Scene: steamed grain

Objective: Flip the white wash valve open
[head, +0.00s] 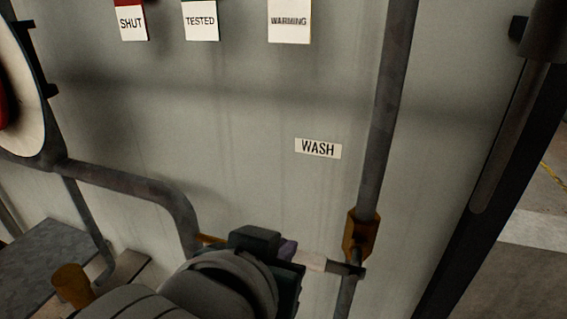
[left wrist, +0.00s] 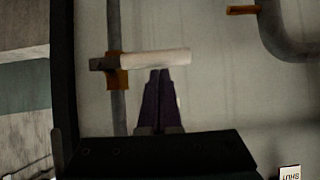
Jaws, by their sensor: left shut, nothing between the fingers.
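The white wash valve handle (head: 312,262) sticks out sideways to the left from a brass valve body (head: 361,232) on a vertical pipe, across the pipe's line. The WASH label (head: 318,148) is on the wall above it. My left gripper (head: 288,250) is at the handle's left part, partly hidden by my own wrist. In the left wrist view the handle (left wrist: 155,62) lies across the fingertips of my left gripper (left wrist: 160,73). The fingers are together with nothing between them. I cannot tell whether they touch the handle. My right gripper is out of view.
SHUT (head: 132,22), TESTED (head: 201,22) and WARNING (head: 289,22) tags hang at the top. A bent pipe (head: 135,185) runs at the left, below a round white gauge (head: 22,95). A dark post (head: 500,180) stands at the right. The wall around the label is clear.

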